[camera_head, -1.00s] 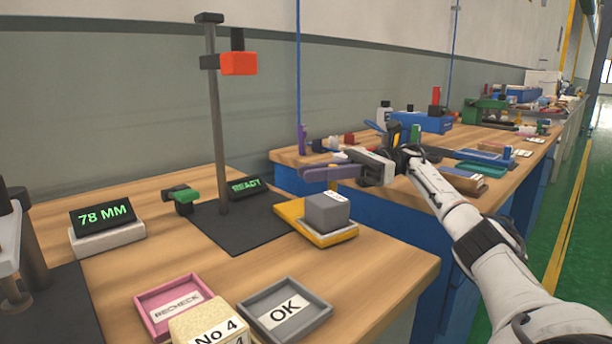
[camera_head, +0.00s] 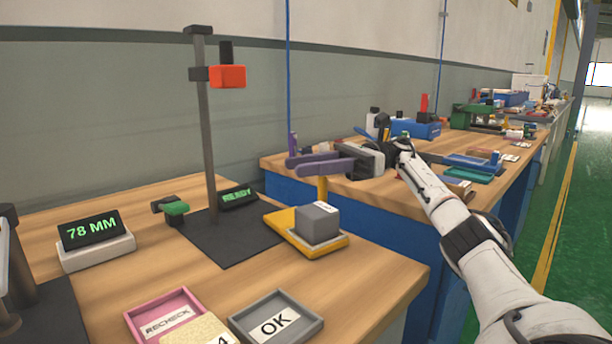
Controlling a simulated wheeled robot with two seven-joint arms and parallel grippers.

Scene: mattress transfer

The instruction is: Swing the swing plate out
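The yellow swing plate (camera_head: 283,228) lies beside the dark base mat and carries a grey block (camera_head: 316,222) with a white label. A yellow upright handle (camera_head: 322,190) stands behind the block. My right gripper (camera_head: 294,166), with purple fingers, is at the top of this handle, its fingers pointing left. The near finger hides the handle's top, so I cannot tell whether the fingers grip it. My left gripper is not in view.
A grey post (camera_head: 207,130) with an orange head (camera_head: 228,77) stands on the mat. A green display (camera_head: 239,199) is behind it, and a "78 MM" display (camera_head: 93,235) left. The pink RECHECK tray (camera_head: 175,299) and grey OK tray (camera_head: 300,305) are in front.

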